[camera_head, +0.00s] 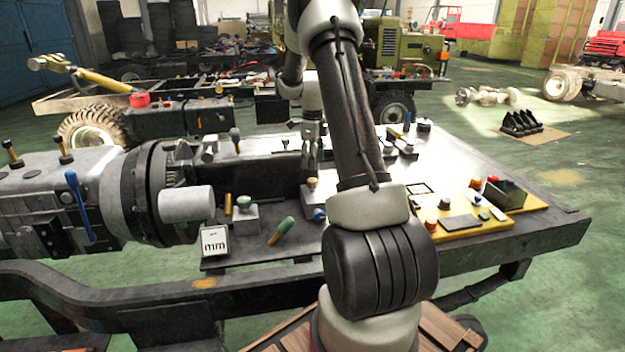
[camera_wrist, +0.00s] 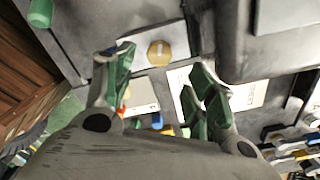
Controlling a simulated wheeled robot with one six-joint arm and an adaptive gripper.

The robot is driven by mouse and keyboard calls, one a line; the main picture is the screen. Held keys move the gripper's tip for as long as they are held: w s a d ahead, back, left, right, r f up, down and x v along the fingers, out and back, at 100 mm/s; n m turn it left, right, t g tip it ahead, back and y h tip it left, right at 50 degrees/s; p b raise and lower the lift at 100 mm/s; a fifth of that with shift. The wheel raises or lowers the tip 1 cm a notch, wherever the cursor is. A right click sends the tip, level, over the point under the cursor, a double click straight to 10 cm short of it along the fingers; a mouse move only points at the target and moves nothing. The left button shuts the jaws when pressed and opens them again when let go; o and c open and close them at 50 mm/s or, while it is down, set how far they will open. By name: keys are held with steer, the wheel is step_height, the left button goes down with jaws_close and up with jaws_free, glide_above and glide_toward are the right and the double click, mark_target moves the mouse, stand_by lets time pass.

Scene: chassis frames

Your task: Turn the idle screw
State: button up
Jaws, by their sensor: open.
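In the wrist view a round brass-coloured screw head (camera_wrist: 159,53) with a pale slot-like mark sits on a grey surface. I take it for the idle screw, but no label on it can be read. My gripper (camera_wrist: 162,78) is open, with green-padded fingers spread and nothing between them. The screw head shows between and just beyond the fingertips, and no contact is visible. In the head view my gripper (camera_head: 312,138) points down over the bench, partly beside my own arm. A small yellow-topped knob (camera_head: 312,183) stands below it; I cannot tell whether it is the same screw.
A large engine and gearbox (camera_head: 110,190) stands at left. Small parts crowd the area around my gripper.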

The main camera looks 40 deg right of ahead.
mark_target(313, 179)
steer(key=shift+f+m, duration=0.3)
steer(key=shift+f, duration=0.2)
step_height(313, 179, down, 7)
steer(key=shift+r, duration=0.1)
steer(key=c, duration=1)
steer(key=shift+c, duration=0.2)
